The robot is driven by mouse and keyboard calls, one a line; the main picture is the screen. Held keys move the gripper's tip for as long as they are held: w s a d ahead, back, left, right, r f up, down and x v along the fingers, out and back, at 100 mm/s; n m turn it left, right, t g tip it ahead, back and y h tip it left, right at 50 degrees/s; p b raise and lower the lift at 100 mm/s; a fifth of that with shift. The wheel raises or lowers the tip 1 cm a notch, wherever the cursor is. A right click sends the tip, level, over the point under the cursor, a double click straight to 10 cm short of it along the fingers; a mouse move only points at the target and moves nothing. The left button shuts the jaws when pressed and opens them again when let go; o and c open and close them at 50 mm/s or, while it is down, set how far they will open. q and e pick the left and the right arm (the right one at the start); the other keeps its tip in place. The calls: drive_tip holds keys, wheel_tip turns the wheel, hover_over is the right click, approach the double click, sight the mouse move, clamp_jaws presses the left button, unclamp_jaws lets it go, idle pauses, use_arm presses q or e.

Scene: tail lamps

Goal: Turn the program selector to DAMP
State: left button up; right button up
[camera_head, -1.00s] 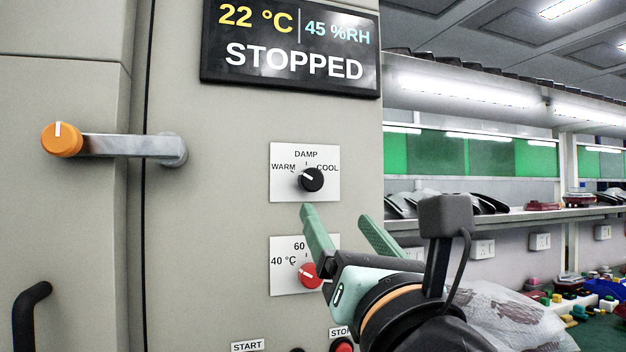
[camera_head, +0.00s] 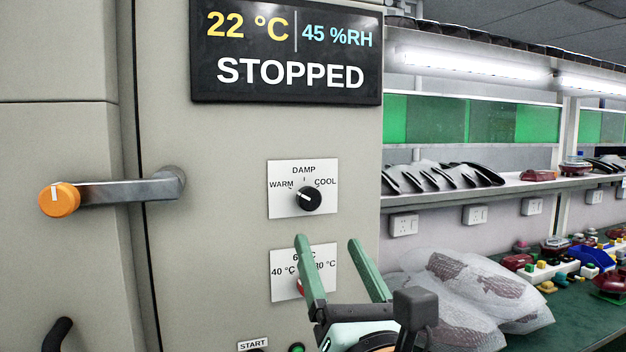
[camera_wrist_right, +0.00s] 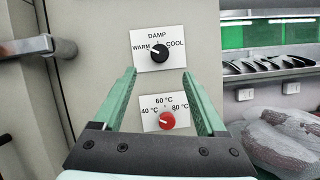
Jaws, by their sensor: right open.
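The program selector (camera_head: 309,198) is a black round knob on a white plate marked WARM, DAMP and COOL. Its white pointer line points up and left, toward WARM. It also shows in the right wrist view (camera_wrist_right: 155,52), beyond the fingertips. My right gripper (camera_head: 328,241) is open and empty, with its two green fingers below the selector and apart from it. In the right wrist view the open fingers (camera_wrist_right: 158,72) lie on either side of the space under the selector. My left gripper is out of view.
A red temperature knob (camera_wrist_right: 167,120) sits below the selector, partly hidden by a finger in the head view. A display (camera_head: 287,52) reads STOPPED. An orange-tipped handle (camera_head: 110,192) projects at left. Bagged parts (camera_head: 465,300) lie on the green bench at right.

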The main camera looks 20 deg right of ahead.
sight(311, 202)
drive_tip(key=p+x, duration=0.1)
drive_tip(key=x, duration=0.9)
drive_tip(key=shift+p, duration=0.35)
clamp_jaws()
